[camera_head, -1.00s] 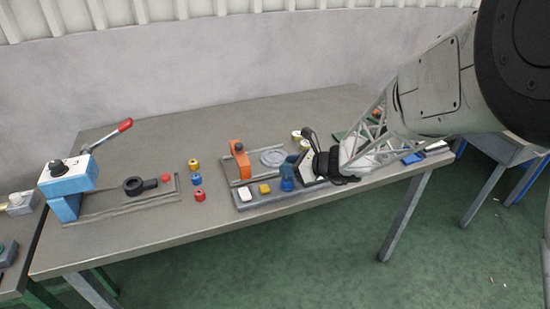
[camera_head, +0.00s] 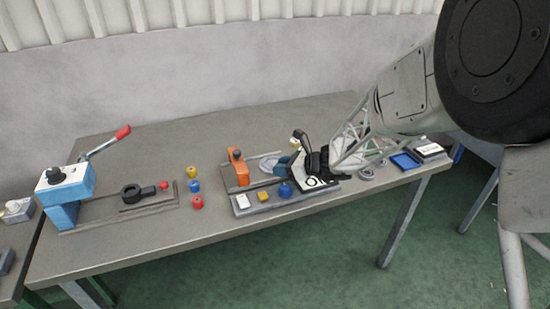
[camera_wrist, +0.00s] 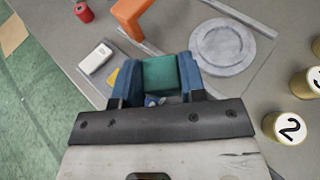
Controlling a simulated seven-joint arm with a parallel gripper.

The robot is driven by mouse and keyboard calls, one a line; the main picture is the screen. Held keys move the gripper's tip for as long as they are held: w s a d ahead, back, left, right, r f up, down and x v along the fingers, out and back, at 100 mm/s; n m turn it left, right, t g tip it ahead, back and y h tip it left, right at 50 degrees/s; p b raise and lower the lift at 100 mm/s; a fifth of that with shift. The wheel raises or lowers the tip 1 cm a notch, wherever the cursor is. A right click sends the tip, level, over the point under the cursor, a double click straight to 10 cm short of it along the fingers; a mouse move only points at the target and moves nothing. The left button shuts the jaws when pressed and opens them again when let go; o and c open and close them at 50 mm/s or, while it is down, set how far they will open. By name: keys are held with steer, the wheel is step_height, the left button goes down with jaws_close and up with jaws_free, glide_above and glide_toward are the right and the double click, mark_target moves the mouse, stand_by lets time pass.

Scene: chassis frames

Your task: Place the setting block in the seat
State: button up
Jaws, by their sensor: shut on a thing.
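My gripper (camera_wrist: 160,82) is shut on a green block, the setting block (camera_wrist: 160,74), with a blue finger on each side of it. In the head view my gripper (camera_head: 285,165) is over the fixture plate (camera_head: 270,205), behind its front row of small parts, and the block is hidden there. The orange bracket (camera_head: 237,167) stands left of the gripper; it also shows in the wrist view (camera_wrist: 130,14). A round grey disc (camera_wrist: 222,47) lies right of the block in the wrist view. I cannot tell which part is the seat.
Brass numbered cylinders (camera_wrist: 286,127) stand at right in the wrist view. A blue clamp with a red lever (camera_head: 72,185) and several coloured spools (camera_head: 194,187) are left.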

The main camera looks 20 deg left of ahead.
steer(key=w+a, duration=0.2)
steer(key=w, duration=0.1)
steer(key=w+a, duration=0.2)
steer(key=w, duration=0.1)
steer(key=w+a+f, duration=0.1)
steer(key=w+a, duration=0.1)
steer(key=w, duration=0.1)
steer(key=shift+a, duration=0.4)
steer(key=shift+f, duration=1.75)
steer(key=shift+f, duration=0.1)
steer(key=o, duration=1)
steer(key=shift+o, duration=0.2)
steer(key=shift+d, duration=0.1)
steer(key=v, duration=1.2)
